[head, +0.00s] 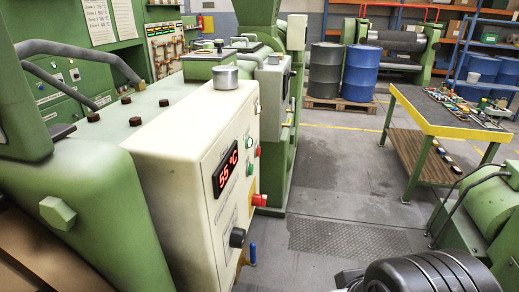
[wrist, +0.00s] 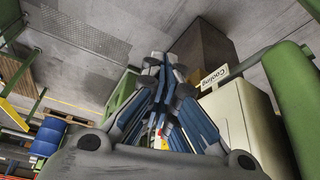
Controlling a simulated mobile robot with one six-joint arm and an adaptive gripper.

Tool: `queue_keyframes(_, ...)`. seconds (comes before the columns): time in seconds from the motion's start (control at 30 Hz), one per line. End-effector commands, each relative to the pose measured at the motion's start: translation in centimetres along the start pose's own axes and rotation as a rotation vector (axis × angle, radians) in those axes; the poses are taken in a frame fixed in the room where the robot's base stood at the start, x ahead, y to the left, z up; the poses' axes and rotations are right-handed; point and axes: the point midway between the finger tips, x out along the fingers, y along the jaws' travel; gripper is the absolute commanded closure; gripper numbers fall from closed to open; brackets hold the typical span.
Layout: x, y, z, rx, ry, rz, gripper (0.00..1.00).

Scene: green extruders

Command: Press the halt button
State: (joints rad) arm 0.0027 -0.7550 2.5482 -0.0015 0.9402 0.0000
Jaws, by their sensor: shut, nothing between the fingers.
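A cream control box (head: 180,135) with a red digital display (head: 225,170) stands in the left half of the head view. A large red button (head: 259,200) sticks out from its right-hand face, low down. Smaller green and red buttons sit above it, and none has a readable name. In the wrist view my gripper (wrist: 160,66) is shut and empty, its blue-and-grey fingers together. A cream box (wrist: 238,120) with a "Cooling" label (wrist: 214,78) is to its right. A small red patch shows between the finger links; I cannot tell what it is.
A black knob (head: 237,237) and a blue valve handle (head: 253,253) are low on the control box. Green machinery stands behind and at the right. A yellow-edged table (head: 440,130) and drums (head: 361,72) stand further back. Open floor (head: 340,190) lies between.

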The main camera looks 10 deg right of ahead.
Motion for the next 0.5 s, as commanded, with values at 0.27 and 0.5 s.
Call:
queue_keyframes(0.27,-0.1,3.5,-6.5,-0.038,0.107,0.111,1.0)
queue_keyframes(0.5,0.7,9.7,-21.6,-0.261,0.375,0.278,1.0)
